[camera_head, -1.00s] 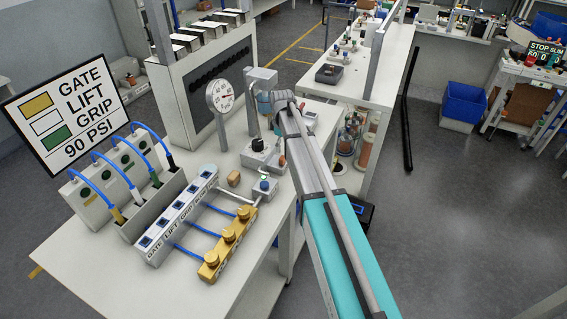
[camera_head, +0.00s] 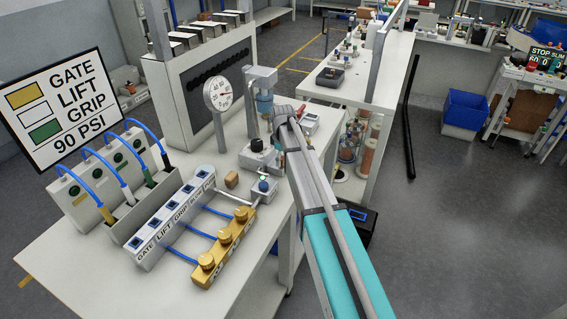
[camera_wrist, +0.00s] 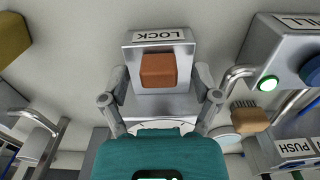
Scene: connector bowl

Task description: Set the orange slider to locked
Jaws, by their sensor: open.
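The orange slider (camera_wrist: 158,70) is a block on a grey metal housing (camera_wrist: 158,105) in the wrist view. It sits just below a LOCK label (camera_wrist: 159,35), which reads upside down. My gripper (camera_wrist: 160,82) is open, with one finger on each side of the housing and slider. The fingers look apart from the slider; whether they touch the housing I cannot tell.
A box with a green light (camera_wrist: 267,84) and a blue button stands right of the slider in the wrist view, by a brown brush-like piece (camera_wrist: 249,117). In the head view, a gauge (camera_head: 217,94), labelled connector block (camera_head: 172,220) and brass manifold (camera_head: 222,247) crowd the bench.

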